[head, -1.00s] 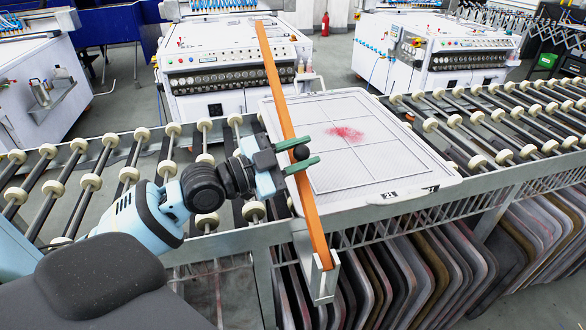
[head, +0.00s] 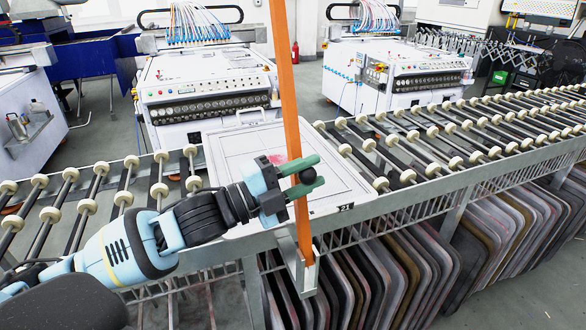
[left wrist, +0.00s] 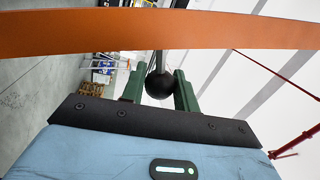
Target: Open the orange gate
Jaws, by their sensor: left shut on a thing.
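The orange gate (head: 287,95) is a long bar that rises steeply from a metal bracket (head: 303,272) on the conveyor's front rail and runs out of the top of the head view. Its black ball knob (head: 307,176) sits low on the bar. My left gripper (head: 308,176) has its green fingers shut on this knob. In the left wrist view the knob (left wrist: 159,84) lies between both fingers, and the orange bar (left wrist: 150,30) crosses just beyond it. My right gripper is not in view.
A white tray (head: 230,170) with a red patch lies on the roller conveyor (head: 410,150) behind the bar. Several dark panels (head: 385,265) stand below the rail. White machines (head: 200,85) stand behind the conveyor.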

